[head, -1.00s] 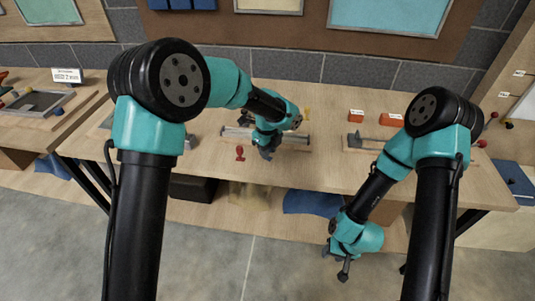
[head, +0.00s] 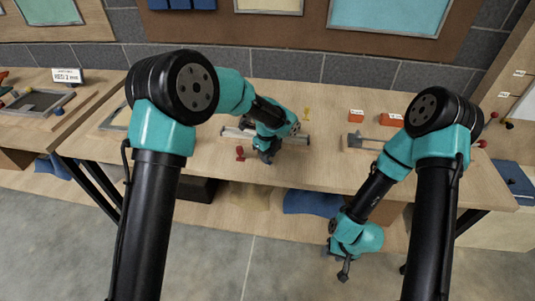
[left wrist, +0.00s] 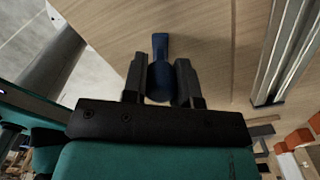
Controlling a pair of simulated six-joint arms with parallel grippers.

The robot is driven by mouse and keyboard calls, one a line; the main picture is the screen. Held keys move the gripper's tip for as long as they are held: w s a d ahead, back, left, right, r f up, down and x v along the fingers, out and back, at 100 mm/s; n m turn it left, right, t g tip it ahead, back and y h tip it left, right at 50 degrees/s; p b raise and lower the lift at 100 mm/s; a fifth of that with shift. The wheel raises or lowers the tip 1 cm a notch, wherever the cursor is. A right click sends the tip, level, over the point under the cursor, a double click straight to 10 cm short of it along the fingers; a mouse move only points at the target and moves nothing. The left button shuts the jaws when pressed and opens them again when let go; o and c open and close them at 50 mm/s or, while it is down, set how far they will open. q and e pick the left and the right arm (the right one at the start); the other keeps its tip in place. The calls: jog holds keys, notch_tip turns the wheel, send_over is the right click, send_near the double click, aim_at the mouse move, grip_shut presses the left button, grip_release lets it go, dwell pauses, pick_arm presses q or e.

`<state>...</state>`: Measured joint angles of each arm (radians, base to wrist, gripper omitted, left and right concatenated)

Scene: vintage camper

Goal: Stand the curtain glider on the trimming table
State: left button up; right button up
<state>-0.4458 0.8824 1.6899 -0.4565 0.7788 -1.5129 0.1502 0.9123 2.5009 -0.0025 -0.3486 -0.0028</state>
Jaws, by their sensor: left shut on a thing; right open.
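A small blue piece (left wrist: 160,48), which looks like the curtain glider, is gripped between the two fingers of my left gripper (left wrist: 159,72) in the left wrist view. Its narrow end sticks out past the fingertips; I cannot tell whether its base touches the wood. In the head view my left gripper (head: 267,157) is low over the front part of the wooden table (head: 215,165), and the blue piece is hidden there. My right gripper (head: 344,272) is open and empty, hanging in front of the table's front edge.
A red piece (head: 240,153) stands left of my left gripper, and a yellow one (head: 307,114) stands farther back. A metal rail (head: 232,132) lies behind the gripper. Orange blocks (head: 391,119) and another fixture (head: 365,143) are to the right. The table's front middle is clear.

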pick_arm(q)
jog(key=shift+f, duration=0.1)
jog(key=o, duration=0.9)
notch_tip(320, 180, up, 12)
jog(key=shift+r, duration=0.1)
dwell(0.8)
